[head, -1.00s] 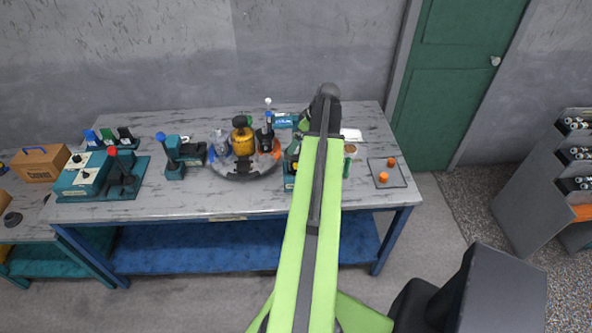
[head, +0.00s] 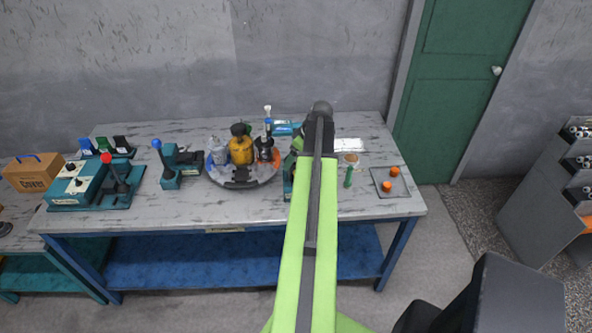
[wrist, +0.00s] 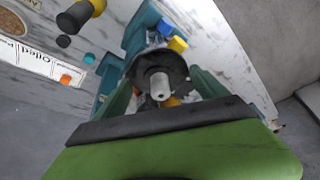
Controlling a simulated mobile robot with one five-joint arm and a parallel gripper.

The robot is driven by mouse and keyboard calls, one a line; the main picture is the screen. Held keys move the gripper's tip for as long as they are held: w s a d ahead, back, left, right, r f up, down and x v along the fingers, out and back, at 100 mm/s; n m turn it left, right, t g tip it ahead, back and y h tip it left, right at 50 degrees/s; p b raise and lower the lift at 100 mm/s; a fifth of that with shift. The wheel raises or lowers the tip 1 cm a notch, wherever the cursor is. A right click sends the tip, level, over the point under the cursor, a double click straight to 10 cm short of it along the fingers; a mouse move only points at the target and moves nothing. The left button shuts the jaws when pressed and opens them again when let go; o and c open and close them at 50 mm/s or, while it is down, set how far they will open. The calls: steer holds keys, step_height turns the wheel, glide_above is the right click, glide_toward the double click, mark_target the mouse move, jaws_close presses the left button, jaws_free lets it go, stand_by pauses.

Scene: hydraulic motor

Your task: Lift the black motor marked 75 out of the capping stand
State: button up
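In the wrist view the black motor (wrist: 176,66) with a pale grey shaft sits in the teal capping stand (wrist: 137,38). I cannot read a number on it. My gripper (wrist: 160,82) points down at the motor, with one dark green finger on each side of it. The fingers look spread apart, and I cannot make out firm contact. In the head view my arm hides the motor and most of the stand; a teal part of the stand (head: 288,187) shows left of the arm.
Left of my arm is a round tray (head: 240,184) with a clear, a yellow and a black unit. Right of it are a green cylinder (head: 348,178), a round dish (head: 351,159) and a mat (head: 378,180) with orange caps. Teal fixtures (head: 172,175) stand farther left.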

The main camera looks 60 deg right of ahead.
steer(key=c, duration=1.7)
steer(key=shift+o, duration=0.2)
